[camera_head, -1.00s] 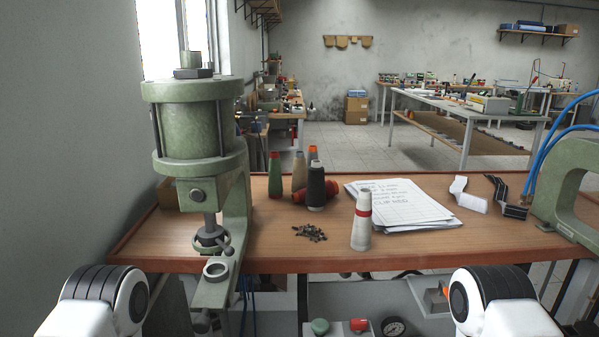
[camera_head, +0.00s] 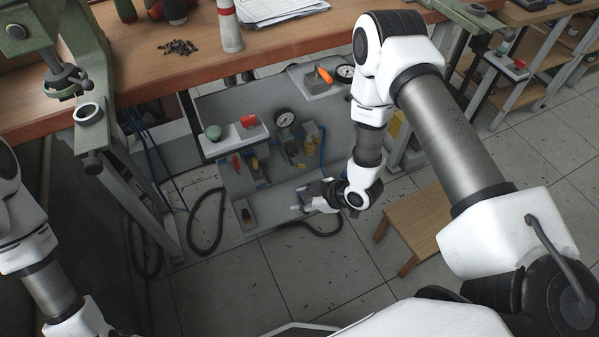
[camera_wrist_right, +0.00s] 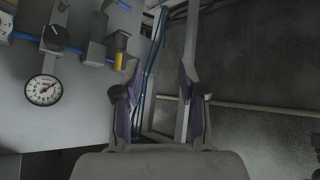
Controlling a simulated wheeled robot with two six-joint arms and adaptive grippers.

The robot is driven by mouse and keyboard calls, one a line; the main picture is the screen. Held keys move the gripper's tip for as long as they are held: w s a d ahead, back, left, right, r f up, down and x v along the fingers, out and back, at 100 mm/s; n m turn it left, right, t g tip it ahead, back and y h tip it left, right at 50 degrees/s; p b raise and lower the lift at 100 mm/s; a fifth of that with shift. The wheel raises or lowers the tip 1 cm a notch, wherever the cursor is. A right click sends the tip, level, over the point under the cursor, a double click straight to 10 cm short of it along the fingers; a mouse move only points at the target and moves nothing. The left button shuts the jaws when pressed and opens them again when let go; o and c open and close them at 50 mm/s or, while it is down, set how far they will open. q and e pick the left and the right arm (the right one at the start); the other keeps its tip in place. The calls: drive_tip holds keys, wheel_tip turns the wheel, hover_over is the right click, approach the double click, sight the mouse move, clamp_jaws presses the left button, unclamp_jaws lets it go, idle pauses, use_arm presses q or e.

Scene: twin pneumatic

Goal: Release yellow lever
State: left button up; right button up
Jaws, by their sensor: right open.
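A small yellow part, seemingly the yellow lever (camera_head: 292,148), shows among the fittings on the grey pneumatic panel (camera_head: 272,196) under the bench in the head view. A yellow piece also shows on a fitting in the right wrist view (camera_wrist_right: 119,61), left of the fingers. My right gripper (camera_head: 304,200) is low in front of the panel, below the fittings and apart from them. In the right wrist view my right gripper (camera_wrist_right: 159,78) has its fingers apart with nothing between them. My left arm enters at the lower left; its gripper is outside the picture.
A pressure gauge (camera_head: 285,119), a red lever (camera_head: 238,164) and a box with green and red buttons (camera_head: 235,137) are near the fittings. The workbench edge (camera_head: 300,42) overhangs. A wooden stool (camera_head: 414,226) stands right of my gripper. Black hoses (camera_head: 207,222) lie on the floor.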

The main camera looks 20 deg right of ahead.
drive_tip(key=w+d+f+n+t+y+b, duration=0.2)
drive_tip(key=w+d+f+n+b, duration=0.1)
drive_tip(key=w+f+b, duration=0.4)
drive_tip(key=n+t+b, duration=0.2)
drive_tip(key=t+b, duration=0.1)
drive_tip(key=b, duration=1.3)
approach(302, 166)
drive_tip(key=f+x, duration=0.1)
drive_tip(key=x, duration=0.3)
drive_tip(key=b+x, duration=0.2)
drive_tip(key=x, duration=0.3)
drive_tip(key=shift+w+a, duration=0.1)
drive_tip(key=shift+w, duration=0.15)
drive_tip(key=shift+w+a+b, duration=0.25)
drive_tip(key=shift+w+b, duration=0.1)
drive_tip(key=shift+w, duration=0.05)
drive_tip(key=shift+r, duration=0.1)
clamp_jaws()
use_arm(q)
wheel_tip(302, 166, down, 28)
